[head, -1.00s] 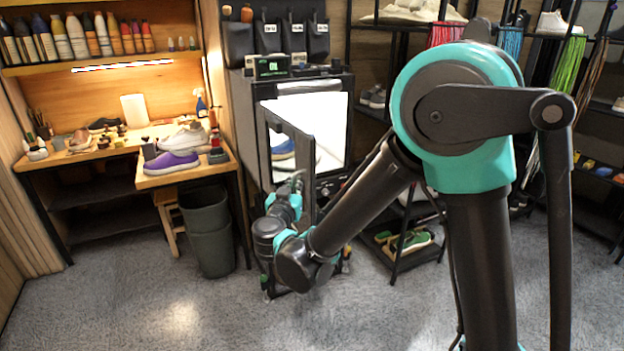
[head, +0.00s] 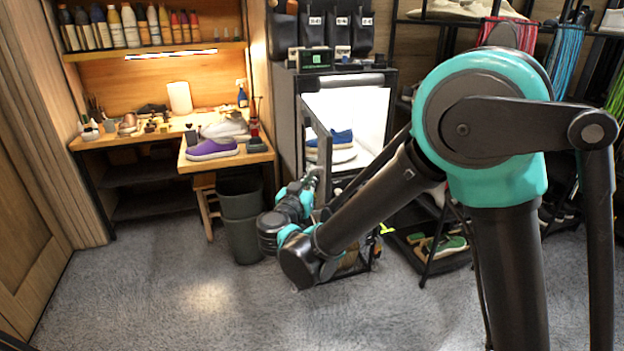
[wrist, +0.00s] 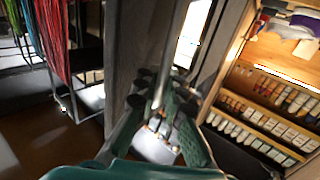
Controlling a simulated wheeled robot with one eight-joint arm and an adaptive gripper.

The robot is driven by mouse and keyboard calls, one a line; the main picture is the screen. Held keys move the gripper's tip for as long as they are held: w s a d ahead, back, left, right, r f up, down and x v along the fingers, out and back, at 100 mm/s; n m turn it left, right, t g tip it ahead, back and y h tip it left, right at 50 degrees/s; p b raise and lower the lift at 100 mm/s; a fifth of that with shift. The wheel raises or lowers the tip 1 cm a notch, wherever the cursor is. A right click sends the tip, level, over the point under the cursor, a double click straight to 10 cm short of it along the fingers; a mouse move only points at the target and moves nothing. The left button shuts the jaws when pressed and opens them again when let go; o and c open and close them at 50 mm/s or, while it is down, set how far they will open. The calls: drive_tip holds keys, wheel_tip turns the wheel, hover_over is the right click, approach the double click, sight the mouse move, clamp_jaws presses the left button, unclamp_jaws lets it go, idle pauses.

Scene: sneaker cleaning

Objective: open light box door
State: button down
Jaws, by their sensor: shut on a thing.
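The light box (head: 388,85) is a dark cabinet with a brightly lit white inside, right of the workbench. Its dark-framed door (head: 325,160) stands swung out from the left side of the opening. A blue shoe (head: 342,139) sits inside on a white round stand. My gripper (head: 313,180) is at the door's outer edge, partly hidden by my arm. In the wrist view, my teal fingers (wrist: 160,100) close around a slim upright bar (wrist: 172,50), which looks like the door's handle; the exact contact is hard to see.
A grey bin (head: 240,225) stands close left of my arm, beside the workbench (head: 180,140) with a purple shoe (head: 212,149). A shoe rack (head: 440,262) is right of the box. The carpet (head: 170,290) in front is clear.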

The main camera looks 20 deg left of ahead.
drive_tip(key=c, duration=1.9)
unclamp_jaws()
drive_tip(key=shift+s, duration=0.1)
drive_tip(key=s+d, duration=0.1)
drive_tip(key=s, duration=1.1)
drive_tip(key=shift+d, duration=0.15)
